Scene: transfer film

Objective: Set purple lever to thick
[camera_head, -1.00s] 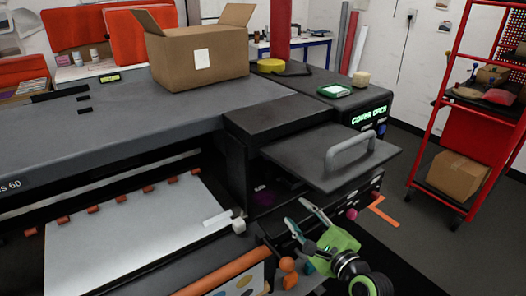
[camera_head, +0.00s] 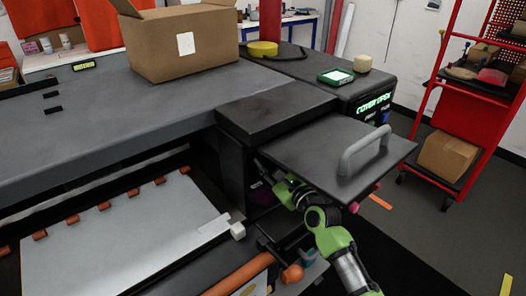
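A small dark purple part (camera_head: 262,193), which may be the purple lever, shows in the shadowed recess of the machine, below the raised cover. Its setting and any thick mark cannot be read. My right gripper (camera_head: 268,172) reaches in from the lower right, with its fingers in the dark recess just under the cover's left edge, close to the purple part. The fingers are small and dark here, so their opening and any contact are unclear. My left gripper is out of view.
The dark cover (camera_head: 300,150) with a grey handle (camera_head: 365,150) juts out above my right arm. A pink knob (camera_head: 353,207) is right of my wrist. An orange roller (camera_head: 240,276) and orange knob (camera_head: 292,273) lie below left.

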